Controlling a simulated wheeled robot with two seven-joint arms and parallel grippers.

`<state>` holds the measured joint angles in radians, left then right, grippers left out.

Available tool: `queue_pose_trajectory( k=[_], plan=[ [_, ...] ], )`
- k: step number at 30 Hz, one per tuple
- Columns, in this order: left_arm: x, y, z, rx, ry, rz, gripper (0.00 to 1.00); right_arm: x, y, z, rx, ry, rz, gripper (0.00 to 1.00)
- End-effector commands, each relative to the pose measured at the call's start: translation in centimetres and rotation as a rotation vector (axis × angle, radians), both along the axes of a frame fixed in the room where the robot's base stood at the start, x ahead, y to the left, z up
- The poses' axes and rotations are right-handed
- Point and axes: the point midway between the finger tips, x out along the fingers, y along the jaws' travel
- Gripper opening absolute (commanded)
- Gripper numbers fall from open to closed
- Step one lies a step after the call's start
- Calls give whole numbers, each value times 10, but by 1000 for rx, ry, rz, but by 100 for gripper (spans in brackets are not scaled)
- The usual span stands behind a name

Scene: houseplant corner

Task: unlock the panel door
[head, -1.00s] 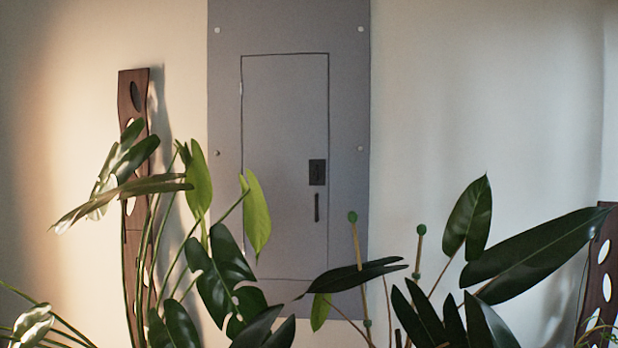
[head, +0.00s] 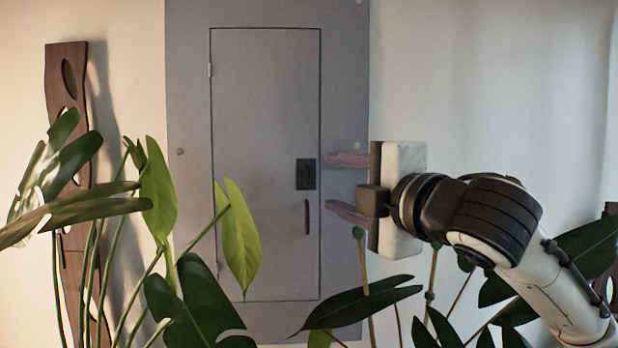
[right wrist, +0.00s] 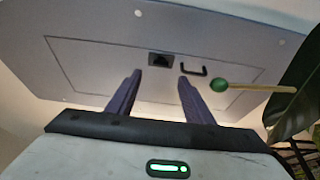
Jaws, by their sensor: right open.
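The grey panel door (head: 262,110) is closed in its frame on the wall, with hinges on its left edge. A dark lock plate (head: 306,174) sits near its right edge, with a dark upright handle (head: 307,217) just below. My right gripper (head: 328,182) is open and empty, its two purple fingers pointing left toward the lock side of the door, apart from lock and handle. In the right wrist view the door (right wrist: 110,72) lies beyond the fingers (right wrist: 154,80), with the lock plate (right wrist: 160,60) between them and the handle (right wrist: 194,70) beyond the right finger. My left gripper is not in view.
Green-tipped stakes (head: 358,234) and dark leaves (head: 362,302) stand below my right gripper; one stake tip (right wrist: 220,86) is close to the right finger. A bright leaf (head: 239,238) overlaps the door's lower left. A brown wooden board (head: 70,220) leans at left.

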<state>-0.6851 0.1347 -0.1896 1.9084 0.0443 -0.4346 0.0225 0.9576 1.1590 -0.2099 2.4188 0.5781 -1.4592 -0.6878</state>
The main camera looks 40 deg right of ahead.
Motion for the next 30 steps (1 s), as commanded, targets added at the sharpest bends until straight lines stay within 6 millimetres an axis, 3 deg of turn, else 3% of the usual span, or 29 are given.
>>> queue_pose_trajectory(
  k=[9,15,26,30],
  plan=[
    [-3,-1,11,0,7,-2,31,59,-9,0,6,4,2,47],
    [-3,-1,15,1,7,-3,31,83,-12,0,4,1,2,47],
    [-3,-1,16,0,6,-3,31,89,-13,-1,2,1,1,47],
    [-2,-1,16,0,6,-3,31,89,-13,-1,2,1,1,27]
  ],
)
